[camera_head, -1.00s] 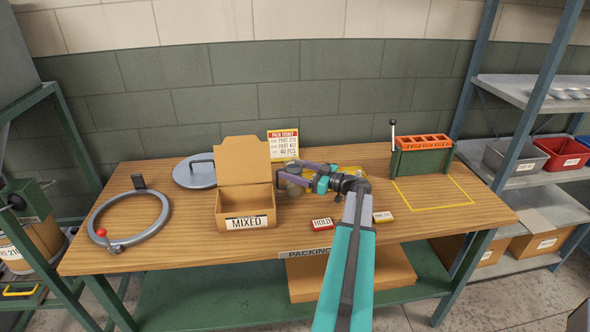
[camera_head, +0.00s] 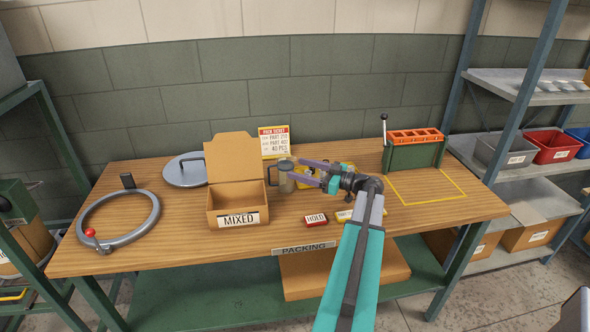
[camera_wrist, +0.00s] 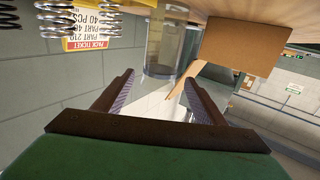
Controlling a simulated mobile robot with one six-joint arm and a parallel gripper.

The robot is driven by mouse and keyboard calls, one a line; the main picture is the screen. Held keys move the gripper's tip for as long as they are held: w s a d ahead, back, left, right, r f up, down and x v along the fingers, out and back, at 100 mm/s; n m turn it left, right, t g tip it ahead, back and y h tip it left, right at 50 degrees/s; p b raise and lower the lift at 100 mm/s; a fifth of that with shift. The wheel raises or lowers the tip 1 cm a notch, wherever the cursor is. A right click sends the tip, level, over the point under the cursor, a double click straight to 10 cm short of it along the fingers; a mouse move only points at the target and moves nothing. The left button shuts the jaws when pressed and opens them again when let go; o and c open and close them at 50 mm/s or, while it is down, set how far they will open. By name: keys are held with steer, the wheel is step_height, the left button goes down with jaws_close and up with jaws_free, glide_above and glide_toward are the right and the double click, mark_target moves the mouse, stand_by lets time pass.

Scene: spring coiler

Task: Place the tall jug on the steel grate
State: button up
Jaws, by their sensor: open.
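The tall jug (camera_head: 285,176) is a grey, see-through cylinder with a handle on its left side. It stands upright on the table, just right of the cardboard MIXED box. My gripper (camera_head: 299,172) is open and empty at its right, fingers pointing toward it. In the wrist view, which is tilted over with the table at the top, the jug (camera_wrist: 165,42) is ahead of the two spread fingertips (camera_wrist: 158,82), with a gap. I cannot make out a steel grate in any view.
The MIXED box (camera_head: 236,196) stands close left of the jug. A pack ticket (camera_head: 274,141) stands behind it. A HOLD block (camera_head: 315,220) lies in front. Springs (camera_wrist: 75,18) show in the wrist view. A green and orange rack (camera_head: 414,150) stands right, behind a bare yellow-outlined area (camera_head: 425,188).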

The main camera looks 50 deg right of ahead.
steer(key=shift+s+d, duration=0.1)
steer(key=shift+s, duration=0.4)
steer(key=c, duration=0.4)
steer(key=shift+o, duration=0.2)
steer(key=shift+r, duration=0.2)
